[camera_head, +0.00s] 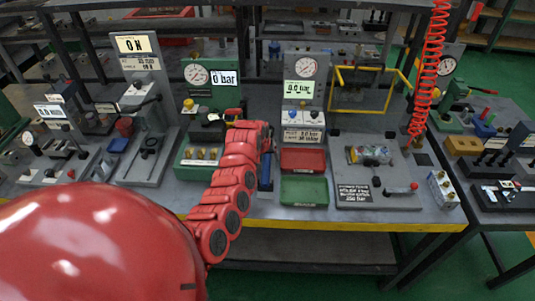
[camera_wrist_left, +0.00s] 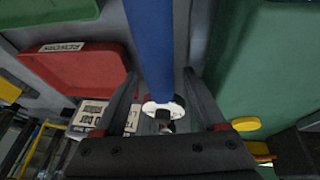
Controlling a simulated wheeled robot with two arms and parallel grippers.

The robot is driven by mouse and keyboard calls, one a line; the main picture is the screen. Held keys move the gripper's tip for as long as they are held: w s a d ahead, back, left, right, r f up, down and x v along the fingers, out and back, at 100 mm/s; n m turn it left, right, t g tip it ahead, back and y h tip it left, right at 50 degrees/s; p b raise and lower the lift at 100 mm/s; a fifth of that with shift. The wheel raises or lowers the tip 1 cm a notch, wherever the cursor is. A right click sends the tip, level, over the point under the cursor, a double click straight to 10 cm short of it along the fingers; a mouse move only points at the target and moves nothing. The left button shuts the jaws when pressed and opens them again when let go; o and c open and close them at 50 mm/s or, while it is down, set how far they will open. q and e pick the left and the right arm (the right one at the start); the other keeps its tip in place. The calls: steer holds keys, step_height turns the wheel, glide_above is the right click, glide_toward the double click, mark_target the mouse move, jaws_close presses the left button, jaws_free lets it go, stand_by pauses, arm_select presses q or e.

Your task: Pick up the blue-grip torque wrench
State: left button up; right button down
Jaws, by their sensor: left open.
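The blue-grip torque wrench shows in the left wrist view as a long blue handle (camera_wrist_left: 150,45) with a pale collar and a dark end. In the head view a part of its blue grip (camera_head: 266,172) shows just right of my red left arm. My left gripper (camera_wrist_left: 160,73) is open, with its two dark fingers on either side of the wrench; I see no firm contact. In the head view my left gripper (camera_head: 266,138) is small, at the end of the arm, and partly hidden. My right gripper is not in view.
A red tray (camera_head: 303,160) and a green tray (camera_head: 304,190) lie right of the wrench. A green gauge block (camera_head: 195,171) stands to the left, partly behind my arm. A grey plate (camera_head: 350,198) with small parts lies further right. The yellow bench edge (camera_head: 330,225) is in front.

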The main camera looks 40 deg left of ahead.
arm_select(q)
steer(key=shift+f, duration=0.15)
jaws_close()
stand_by(0.4)
steer(key=shift+w, duration=0.1)
stand_by(0.9)
